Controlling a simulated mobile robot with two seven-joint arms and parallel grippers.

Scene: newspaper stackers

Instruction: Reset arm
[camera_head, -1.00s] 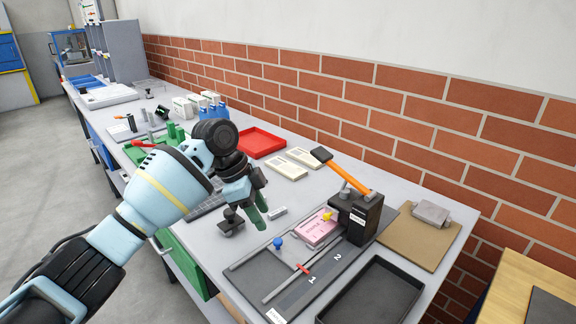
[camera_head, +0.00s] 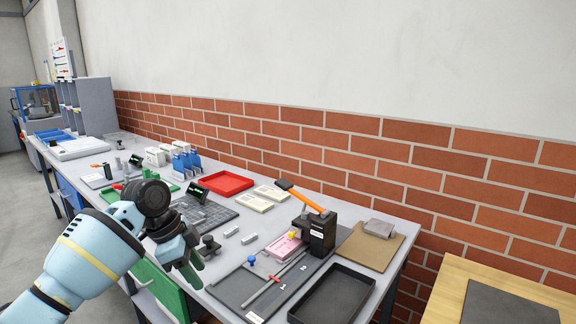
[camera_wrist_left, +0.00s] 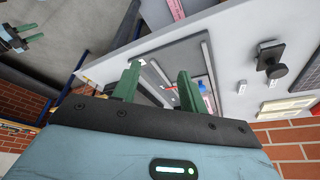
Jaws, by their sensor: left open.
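My left gripper (camera_head: 190,266) is at the lower left of the head view, above the near edge of the grey workbench (camera_head: 228,262). In the left wrist view its two green fingers (camera_wrist_left: 156,84) stand apart with nothing between them. Beyond them lies the bench top with a dark board. In the wrist view, another pair of green fingers (camera_wrist_left: 28,40) shows at the upper left, apart and empty, likely my right gripper. My right gripper does not show in the head view.
A dark board with rails (camera_head: 232,289), a black device with an orange handle (camera_head: 318,232) and a black tray (camera_head: 334,295) lie at the bench's near end. A red tray (camera_head: 226,182) and blue bottles (camera_head: 186,160) stand further back. A wooden table (camera_head: 440,290) is at right.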

